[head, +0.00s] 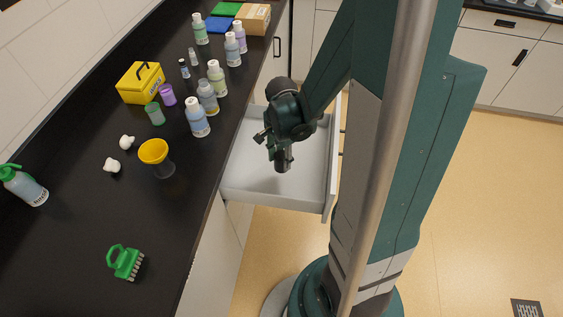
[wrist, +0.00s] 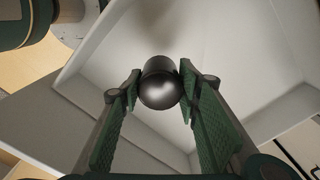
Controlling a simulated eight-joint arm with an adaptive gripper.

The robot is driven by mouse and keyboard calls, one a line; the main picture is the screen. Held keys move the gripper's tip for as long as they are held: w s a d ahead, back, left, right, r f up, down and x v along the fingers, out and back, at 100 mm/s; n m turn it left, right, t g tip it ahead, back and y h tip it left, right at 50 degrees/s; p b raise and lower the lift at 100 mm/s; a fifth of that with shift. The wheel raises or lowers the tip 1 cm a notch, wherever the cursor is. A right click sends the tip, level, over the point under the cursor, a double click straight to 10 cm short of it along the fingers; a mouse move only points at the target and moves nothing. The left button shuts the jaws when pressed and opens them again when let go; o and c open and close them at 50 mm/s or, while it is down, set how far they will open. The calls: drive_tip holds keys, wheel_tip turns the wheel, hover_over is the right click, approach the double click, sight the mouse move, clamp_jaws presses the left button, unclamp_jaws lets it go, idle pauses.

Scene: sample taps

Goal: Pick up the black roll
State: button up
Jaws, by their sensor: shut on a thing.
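The black roll (wrist: 160,88) is between the two green-padded fingers of my gripper (wrist: 160,90) in the wrist view, with its rounded dark end facing the camera. The fingers are shut on it from both sides. In the head view my gripper (head: 283,158) is over the open drawer (head: 245,178), pointing down. A dark piece shows at its tip there, but the roll is hard to tell apart from the fingers. I cannot tell whether the roll touches the drawer floor.
The drawer walls surround my gripper. The counter's front edge borders the drawer.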

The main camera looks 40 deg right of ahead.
drive_tip(key=shift+r, duration=0.8)
